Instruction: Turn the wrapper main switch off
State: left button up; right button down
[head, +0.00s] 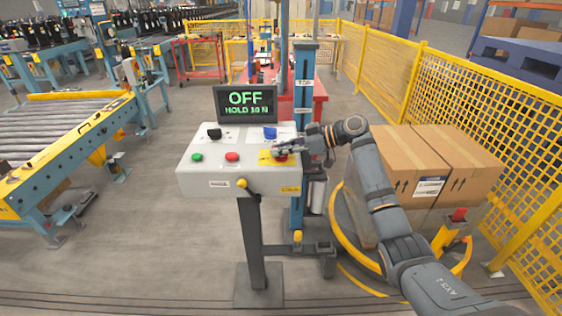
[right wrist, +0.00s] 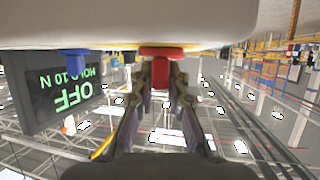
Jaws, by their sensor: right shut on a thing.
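The grey control box (head: 215,170) stands on a post in the middle of the head view. The wrapper main switch, a red handle (right wrist: 160,70) on a yellow plate (head: 266,161), is at the right front of its top. My right gripper (head: 281,152) reaches it from the right and is shut on the red handle; the right wrist view shows a finger on each side. The gripper partly hides the handle in the head view. The display (head: 245,104) reads "OFF" and "HOLD 10 N". My left gripper is not in view.
Close by on the panel are a blue knob (head: 270,132), a black knob (head: 214,133), a green button (head: 197,157) and a red button (head: 232,156). Cartons (head: 400,165) stand at right by a yellow fence (head: 450,75). A roller conveyor (head: 60,130) is at left.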

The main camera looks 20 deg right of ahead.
jog(key=shift+f+n+g+y+b, duration=0.1)
jog(key=shift+n+g+y+b, duration=0.4)
jog(key=shift+n+g+b, duration=0.65)
jog(key=shift+g, duration=0.35)
jog(key=c, duration=1.3)
grip_release()
jog(key=shift+c, duration=0.2)
jog(key=shift+d, duration=0.2)
jog(key=v, duration=1.1)
jog(key=shift+s+d+r, duration=0.15)
jog(key=shift+d+r, duration=0.05)
jog(key=shift+d, duration=0.05)
